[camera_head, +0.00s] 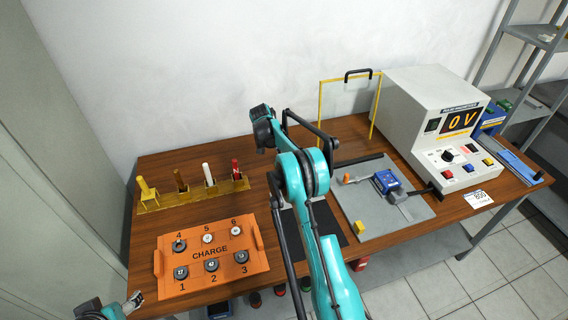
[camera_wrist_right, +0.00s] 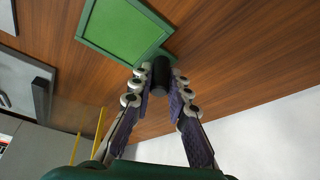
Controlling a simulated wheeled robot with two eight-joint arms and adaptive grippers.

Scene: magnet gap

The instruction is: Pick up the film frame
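The film frame (camera_wrist_right: 121,34) shows in the right wrist view as a bright green panel with a dark green border, lying on the wooden table. A black handle (camera_wrist_right: 160,75) stands up at its near corner. My right gripper (camera_wrist_right: 161,84) has one finger on each side of this handle, very close to it. I cannot tell whether the pads touch it. In the head view my right arm hides the frame and the right fingertips. My left gripper (camera_head: 134,302) is only partly in view at the bottom left, away from the frame.
An orange charge tray (camera_head: 211,259) and a yellow rack (camera_head: 193,195) stand on the left of the table. A grey plate with a blue device (camera_head: 386,181), a yellow upright frame (camera_head: 321,108) and a voltage unit (camera_head: 425,110) stand on the right.

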